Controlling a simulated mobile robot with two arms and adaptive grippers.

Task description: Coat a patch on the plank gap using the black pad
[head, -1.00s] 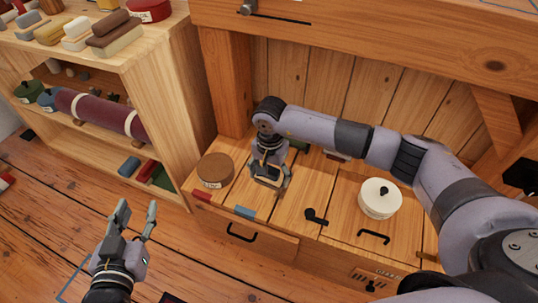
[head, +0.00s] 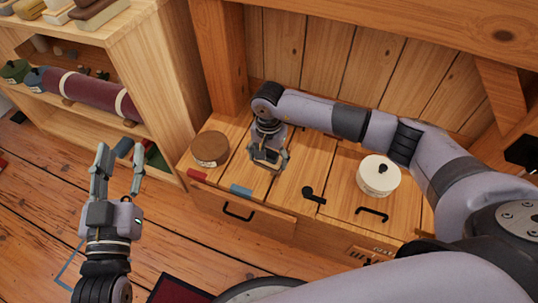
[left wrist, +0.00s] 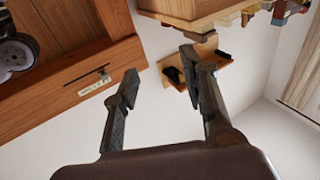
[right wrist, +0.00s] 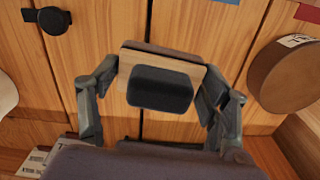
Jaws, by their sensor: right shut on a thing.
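The black pad (right wrist: 160,88) sits on a pale wooden block (right wrist: 192,70); a small edge of the block shows low between the fingers in the head view. My right gripper (head: 268,160) is shut on this block, one finger on each side, over the plank top (head: 297,185). A dark plank gap (right wrist: 148,25) runs behind the block in the right wrist view. I cannot tell whether the block touches the planks, and any coating under it is hidden. My left gripper (head: 120,162) is open and empty, out over the floor at the left.
A brown round tin (head: 210,148) stands left of the right gripper, and a cream lidded pot (head: 378,177) stands to its right. A black latch (head: 313,195) and a blue tab (head: 241,190) lie nearby. A shelf unit (head: 165,90) stands at the left.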

